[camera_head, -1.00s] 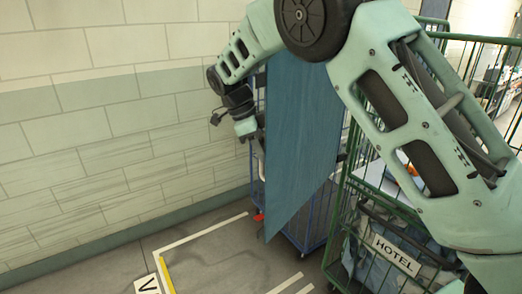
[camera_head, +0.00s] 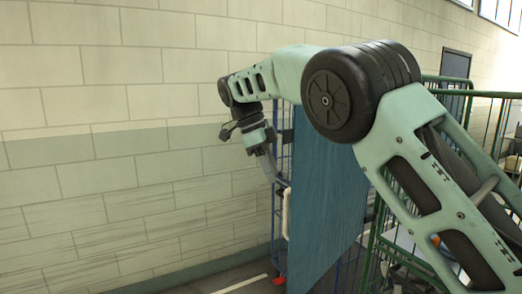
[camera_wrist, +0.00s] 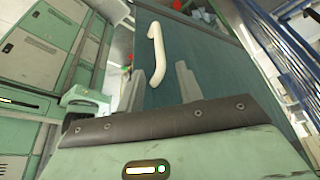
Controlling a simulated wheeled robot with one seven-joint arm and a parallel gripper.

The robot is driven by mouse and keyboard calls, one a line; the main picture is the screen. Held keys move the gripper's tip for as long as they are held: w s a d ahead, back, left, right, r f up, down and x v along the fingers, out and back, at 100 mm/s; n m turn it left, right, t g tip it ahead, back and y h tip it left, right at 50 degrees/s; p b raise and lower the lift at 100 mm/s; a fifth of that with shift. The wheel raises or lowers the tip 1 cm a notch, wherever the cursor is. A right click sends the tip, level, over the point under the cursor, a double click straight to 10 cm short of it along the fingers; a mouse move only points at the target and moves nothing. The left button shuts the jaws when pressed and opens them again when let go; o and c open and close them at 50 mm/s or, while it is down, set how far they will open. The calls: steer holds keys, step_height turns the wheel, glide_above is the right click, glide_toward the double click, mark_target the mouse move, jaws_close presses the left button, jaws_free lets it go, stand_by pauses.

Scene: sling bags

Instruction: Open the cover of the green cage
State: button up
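A flat blue-teal panel (camera_head: 330,190) stands upright beside the green wire cage (camera_head: 408,255), which is partly hidden behind my arm. I cannot tell from these views how the panel is joined to the cage. A white curved handle (camera_wrist: 156,52) is on the panel's face in the wrist view. In the head view the handle (camera_head: 286,212) shows at the panel's left edge. My gripper (camera_wrist: 160,82) is open, its two fingers apart, with the handle's near end appearing between the fingertips. Contact is not clear. In the head view my gripper (camera_head: 272,172) is left of the panel.
A blue wire cage (camera_head: 279,185) stands behind the panel. A pale brick wall (camera_head: 110,150) runs along the left, with bare floor at its foot. A dark door (camera_head: 454,65) is at the back right. My arm blocks much of the right side.

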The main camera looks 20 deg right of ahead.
steer(key=v, duration=0.6)
steer(key=shift+r+p, duration=0.2)
steer(key=shift+p, duration=0.2)
steer(key=shift+w+a, duration=0.1)
steer(key=shift+a, duration=0.05)
